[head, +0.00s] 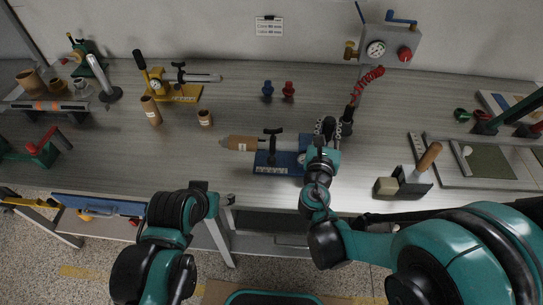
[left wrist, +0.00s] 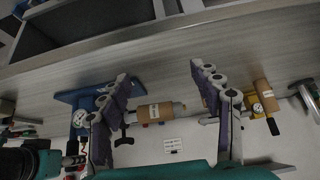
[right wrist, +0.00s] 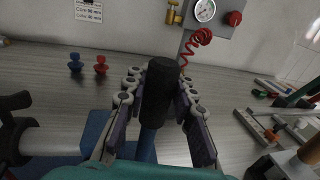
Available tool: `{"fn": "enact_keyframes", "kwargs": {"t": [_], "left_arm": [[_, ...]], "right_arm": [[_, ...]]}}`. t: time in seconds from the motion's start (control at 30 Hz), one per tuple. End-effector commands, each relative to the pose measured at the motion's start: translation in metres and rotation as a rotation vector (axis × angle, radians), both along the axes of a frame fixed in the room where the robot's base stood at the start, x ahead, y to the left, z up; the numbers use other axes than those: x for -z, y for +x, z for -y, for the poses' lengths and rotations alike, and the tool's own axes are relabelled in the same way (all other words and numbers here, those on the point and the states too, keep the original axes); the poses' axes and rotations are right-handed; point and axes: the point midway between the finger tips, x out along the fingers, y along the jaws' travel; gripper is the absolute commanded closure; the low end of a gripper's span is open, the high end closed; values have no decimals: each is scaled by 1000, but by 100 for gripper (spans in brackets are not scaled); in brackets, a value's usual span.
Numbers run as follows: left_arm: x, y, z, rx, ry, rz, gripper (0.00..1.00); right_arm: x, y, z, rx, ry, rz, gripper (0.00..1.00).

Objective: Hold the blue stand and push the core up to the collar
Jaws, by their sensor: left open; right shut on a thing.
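The blue stand (head: 270,169) is on the table near its front edge, with a black T-handled part (head: 271,134) above it. The brown cardboard core (head: 240,142), with a white label, is on its shaft at the left side. A grey shaft end shows past the core (left wrist: 152,113) in the left wrist view. I cannot clearly make out the collar. My right gripper (head: 328,132) is shut on the black handle (right wrist: 160,88) atop the stand's blue post (right wrist: 146,143). My left gripper (left wrist: 161,74) is open and empty; in its wrist view the core appears between the fingers, apart from them.
A yellow stand (head: 185,95) with a gauge and loose brown tubes (head: 151,110) stand behind left. Blue (head: 267,89) and red (head: 288,90) pegs stand at the back.

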Motion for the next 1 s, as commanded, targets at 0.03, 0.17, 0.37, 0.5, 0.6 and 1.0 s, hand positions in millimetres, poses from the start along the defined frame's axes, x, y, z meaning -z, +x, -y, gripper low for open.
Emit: {"fn": "enact_keyframes", "kwargs": {"t": [0.03,0.17,0.37,0.5,0.6,1.0], "left_arm": [[-4,3,1,16,10,-8,36],[-23,19,3,117,72,-54,36],[-63,62,10,401,219,-178,36],[-85,95,17,627,308,-264,36],[-97,119,22,795,360,-322,36],[-113,195,43,1386,465,-471,36]], "right_arm": [[0,0,0,-1,0,0,100],[0,0,0,-1,0,0,100],[0,0,0,-1,0,0,100],[0,0,0,0,0,0,100],[0,0,0,0,0,0,100],[0,0,0,0,0,0,100]]}}
